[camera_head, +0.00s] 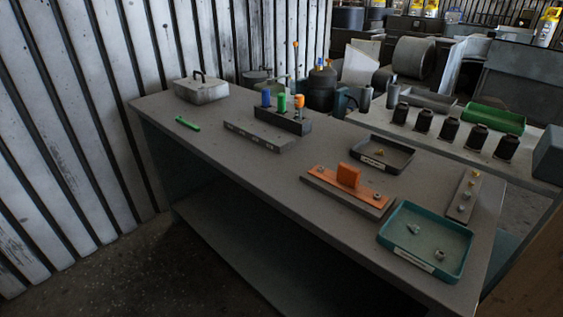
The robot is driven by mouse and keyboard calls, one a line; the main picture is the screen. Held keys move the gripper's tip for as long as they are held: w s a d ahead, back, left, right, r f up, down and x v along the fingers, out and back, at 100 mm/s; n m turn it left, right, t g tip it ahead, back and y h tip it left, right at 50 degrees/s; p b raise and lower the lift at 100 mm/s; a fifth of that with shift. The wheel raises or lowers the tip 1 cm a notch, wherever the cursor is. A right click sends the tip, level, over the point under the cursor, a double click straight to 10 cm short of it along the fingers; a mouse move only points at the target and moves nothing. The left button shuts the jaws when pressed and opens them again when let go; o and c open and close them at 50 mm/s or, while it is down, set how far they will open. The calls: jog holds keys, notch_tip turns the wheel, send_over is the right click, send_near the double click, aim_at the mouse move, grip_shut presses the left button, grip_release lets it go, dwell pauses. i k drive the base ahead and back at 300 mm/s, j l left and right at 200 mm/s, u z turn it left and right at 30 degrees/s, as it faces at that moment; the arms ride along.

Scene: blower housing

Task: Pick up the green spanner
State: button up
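The green spanner (187,123) lies flat on the grey workbench (225,165), near its left end and close to the front edge. Nothing covers it. It is clear of the things around it. My gripper is not in view.
A grey metal box with a handle (201,89) stands behind the spanner. To its right are a long grey bar (259,136) and a dark block (296,125) with blue, green and orange pieces. Further right are an orange fixture (347,188), a black tray (408,165) and a teal tray (455,276). A corrugated wall (60,130) is at left.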

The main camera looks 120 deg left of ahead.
aim_at(192, 127)
jog(key=u, duration=0.5)
jog(key=j+u, duration=0.1)
jog(key=u, duration=0.9)
jog(key=i+u, duration=0.1)
jog(key=u, duration=0.4)
jog(key=j+u, duration=0.1)
jog(key=u, duration=0.4)
jog(key=i+u, duration=0.1)
jog(key=u, duration=0.9)
